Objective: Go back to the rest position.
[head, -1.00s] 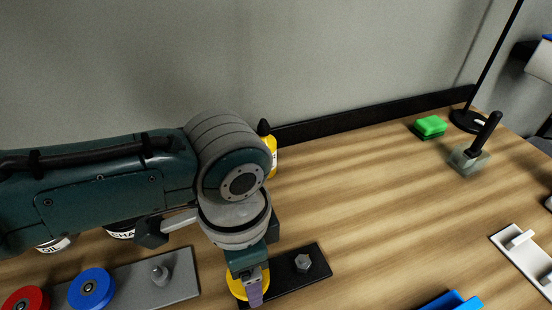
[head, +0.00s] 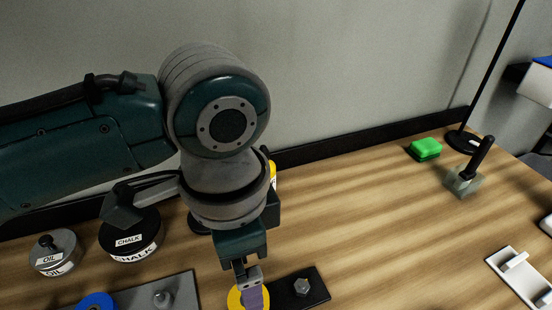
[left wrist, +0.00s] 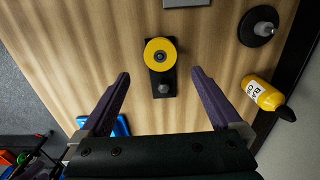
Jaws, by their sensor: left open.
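My left gripper (left wrist: 160,98) is open and empty, with its two purple fingers spread above the bench in the left wrist view. In the head view my left gripper (head: 252,296) hangs over the yellow disc (head: 236,299), hiding part of it. The yellow disc (left wrist: 160,54) sits on a black plate (left wrist: 162,91) that also has a bare bolt (left wrist: 163,88). My right gripper is not in view.
Black chalk tin (head: 130,240), oil tin (head: 54,252) and grey plate with a blue disc (head: 97,302) stand at left. A yellow bottle (left wrist: 263,94) is near the wall.

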